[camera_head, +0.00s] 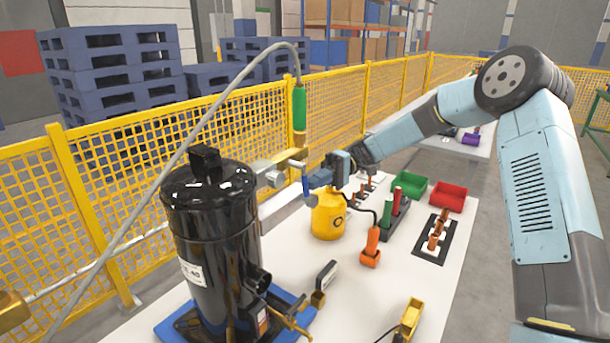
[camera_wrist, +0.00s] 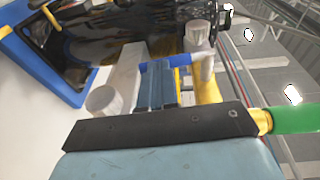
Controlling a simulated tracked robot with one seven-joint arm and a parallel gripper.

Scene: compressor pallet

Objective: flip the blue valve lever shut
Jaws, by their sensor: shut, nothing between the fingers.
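The blue valve lever (camera_head: 306,188) sits at the valve on the right of the black compressor tank (camera_head: 210,225) and hangs downward in the head view. In the wrist view the lever (camera_wrist: 181,60) runs crosswise just beyond my fingertips, beside a silver fitting (camera_wrist: 197,34) and a brass pipe (camera_wrist: 207,88). My gripper (camera_head: 314,180) is shut and empty, right beside the lever. In the wrist view the fingers of my gripper (camera_wrist: 157,70) are together and their tips overlap the lever's near end. I cannot tell whether they touch it.
A green-handled hose end (camera_head: 299,108) rises above the valve. A yellow canister (camera_head: 328,216) stands below my gripper. An orange tool (camera_head: 371,248), green bin (camera_head: 409,187) and red bin (camera_head: 447,196) are on the white table (camera_head: 350,300). A yellow mesh fence (camera_head: 330,105) runs behind.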

